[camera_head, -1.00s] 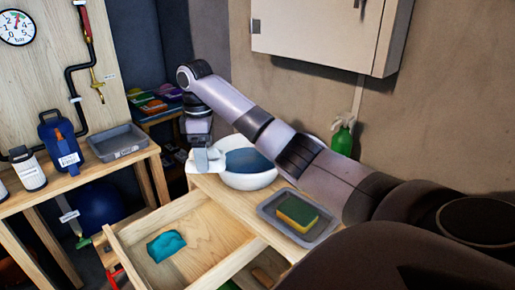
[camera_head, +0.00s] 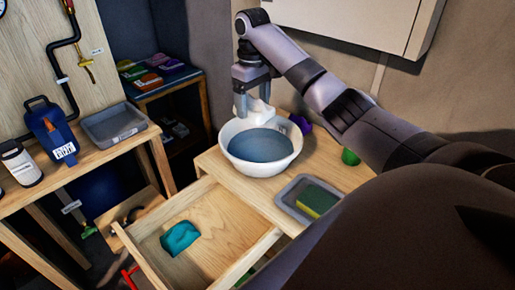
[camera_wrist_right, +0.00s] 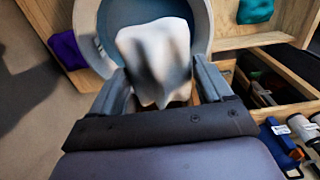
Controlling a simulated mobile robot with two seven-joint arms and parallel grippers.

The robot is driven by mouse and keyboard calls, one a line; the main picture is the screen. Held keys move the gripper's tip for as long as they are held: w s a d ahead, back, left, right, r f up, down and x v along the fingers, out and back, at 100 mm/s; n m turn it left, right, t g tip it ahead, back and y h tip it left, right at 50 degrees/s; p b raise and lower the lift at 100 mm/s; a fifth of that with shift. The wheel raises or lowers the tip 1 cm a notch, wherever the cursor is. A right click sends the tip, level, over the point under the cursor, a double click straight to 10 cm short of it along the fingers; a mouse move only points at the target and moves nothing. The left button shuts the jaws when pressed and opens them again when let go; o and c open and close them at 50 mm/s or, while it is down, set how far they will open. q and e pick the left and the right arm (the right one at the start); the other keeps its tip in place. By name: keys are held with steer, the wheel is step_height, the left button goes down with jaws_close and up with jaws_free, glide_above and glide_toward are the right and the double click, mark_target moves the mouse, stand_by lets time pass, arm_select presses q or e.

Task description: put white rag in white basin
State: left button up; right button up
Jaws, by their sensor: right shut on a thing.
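The white rag (camera_wrist_right: 158,60) hangs bunched between the fingers of my right gripper (camera_wrist_right: 165,88) in the right wrist view. In the head view my right gripper (camera_head: 252,98) is shut on the rag (camera_head: 250,108) at the back rim of the white basin (camera_head: 228,160). The basin is round, holds bluish water and stands on the wooden cabinet top. The rag covers part of the basin (camera_wrist_right: 88,22) in the wrist view, and I cannot tell whether it touches the rim. My left gripper is not in view.
A grey tray (camera_head: 284,203) with a green-yellow sponge (camera_head: 317,199) sits in front of the basin. Below is an open drawer (camera_head: 228,232) with a teal cloth (camera_head: 180,237).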

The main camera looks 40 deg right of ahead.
step_height(320, 180, down, 16)
steer(key=shift+f, duration=0.25)
steer(key=shift+f, duration=0.1)
steer(key=o, duration=1)
steer(key=shift+c, duration=0.2)
step_height(320, 180, up, 12)
steer(key=shift+r, duration=0.15)
